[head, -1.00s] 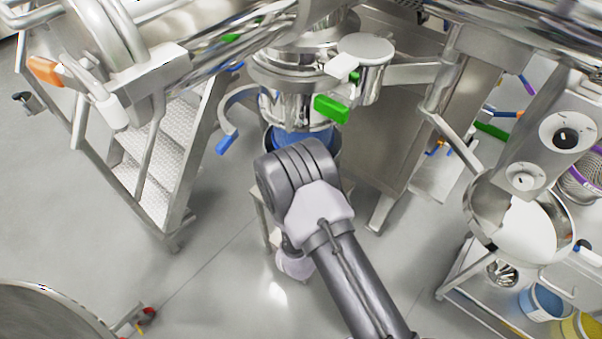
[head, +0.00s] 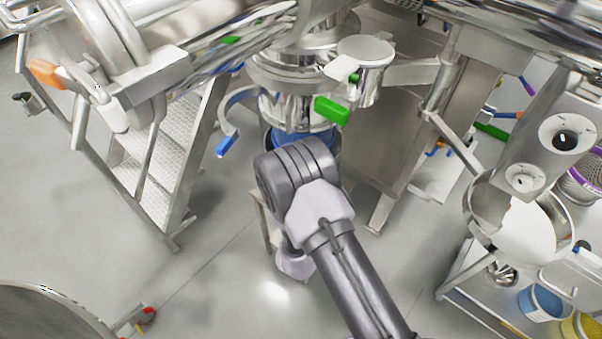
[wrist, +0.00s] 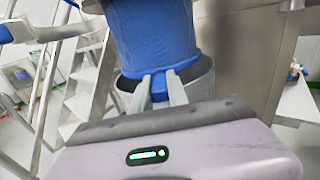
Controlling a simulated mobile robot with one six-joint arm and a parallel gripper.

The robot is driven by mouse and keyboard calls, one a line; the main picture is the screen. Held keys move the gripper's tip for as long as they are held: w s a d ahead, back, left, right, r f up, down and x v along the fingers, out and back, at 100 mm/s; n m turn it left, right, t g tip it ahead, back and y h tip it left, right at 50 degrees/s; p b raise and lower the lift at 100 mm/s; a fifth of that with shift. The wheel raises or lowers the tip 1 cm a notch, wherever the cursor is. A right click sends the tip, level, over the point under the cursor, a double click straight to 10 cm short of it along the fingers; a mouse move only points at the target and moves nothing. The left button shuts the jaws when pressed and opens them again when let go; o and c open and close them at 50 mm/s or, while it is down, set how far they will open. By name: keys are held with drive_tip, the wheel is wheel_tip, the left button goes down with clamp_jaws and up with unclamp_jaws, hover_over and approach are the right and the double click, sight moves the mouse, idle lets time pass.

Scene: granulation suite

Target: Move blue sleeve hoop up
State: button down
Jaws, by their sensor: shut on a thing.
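The blue sleeve (wrist: 152,32) hangs in the wrist view, with its blue hoop (wrist: 190,64) around its lower end. My gripper (wrist: 160,84) is shut on a small blue tab at the near side of the hoop. Below the hoop, the open top of a grey metal container (wrist: 200,75) shows. In the head view, a strip of the blue sleeve (head: 303,138) shows below the steel outlet (head: 300,108). My arm hides the gripper and most of the hoop there.
A green handle (head: 331,110) sticks out beside the outlet, and a blue-tipped curved handle (head: 227,145) is to its left. Steel steps (head: 160,155) stand at left. A steel bowl (head: 480,210) and a cart with blue and yellow tubs are at right.

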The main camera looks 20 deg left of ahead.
wheel_tip(320, 180, up, 10)
drive_tip(key=p, duration=0.4)
drive_tip(key=shift+f, duration=0.15)
drive_tip(key=shift+w, duration=0.1)
drive_tip(key=c, duration=1.3)
unclamp_jaws()
drive_tip(key=shift+r, duration=0.2)
drive_tip(key=shift+f, duration=0.1)
